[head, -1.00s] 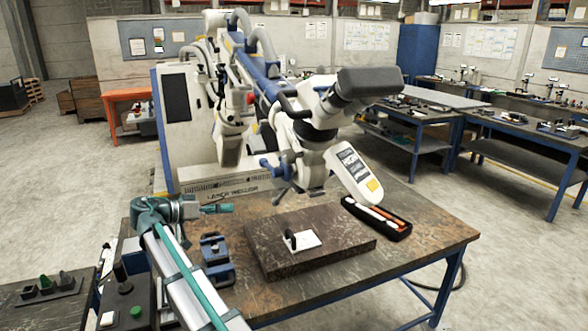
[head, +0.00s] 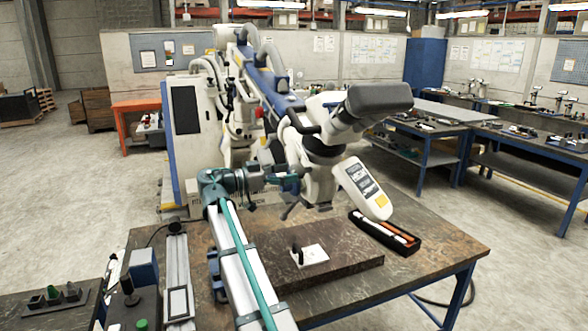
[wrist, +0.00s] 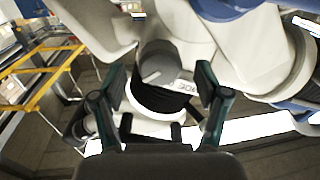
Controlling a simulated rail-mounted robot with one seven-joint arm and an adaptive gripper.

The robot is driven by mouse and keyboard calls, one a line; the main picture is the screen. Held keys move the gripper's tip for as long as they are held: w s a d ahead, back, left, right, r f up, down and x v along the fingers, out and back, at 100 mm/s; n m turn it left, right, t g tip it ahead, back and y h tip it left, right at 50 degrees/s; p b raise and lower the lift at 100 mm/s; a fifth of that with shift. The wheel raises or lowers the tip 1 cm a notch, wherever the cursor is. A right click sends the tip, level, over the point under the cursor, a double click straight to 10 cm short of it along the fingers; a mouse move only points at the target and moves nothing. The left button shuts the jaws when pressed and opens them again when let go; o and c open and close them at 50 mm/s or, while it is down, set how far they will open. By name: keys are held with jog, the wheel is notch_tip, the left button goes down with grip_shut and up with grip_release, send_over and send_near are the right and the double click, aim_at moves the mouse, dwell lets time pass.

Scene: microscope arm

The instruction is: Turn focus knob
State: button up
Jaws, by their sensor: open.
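The microscope (head: 325,135) hangs over the table on its jointed arm, with a black eyepiece part and a white handle with a yellow patch. In the wrist view, a round grey knob (wrist: 156,63) with a black ribbed part below it sits on the white microscope body, between my fingers in the picture. I cannot tell whether it is the focus knob. My gripper (head: 288,182) is at the left side of the microscope head. In the wrist view my gripper (wrist: 160,88) is open and empty, one finger on each side; no contact shows. In the head view my gripper hides part of that side.
On the table (head: 440,250) lies a dark stone slab (head: 345,270) with a white plate (head: 312,256) on it. A black tray (head: 385,233) with pen-like tools is to the right. The white machine cabinet (head: 186,130) stands behind.

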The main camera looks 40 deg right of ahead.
jog(key=shift+x, duration=1.25)
jog(key=shift+c, duration=0.3)
jog(key=c, duration=1.1)
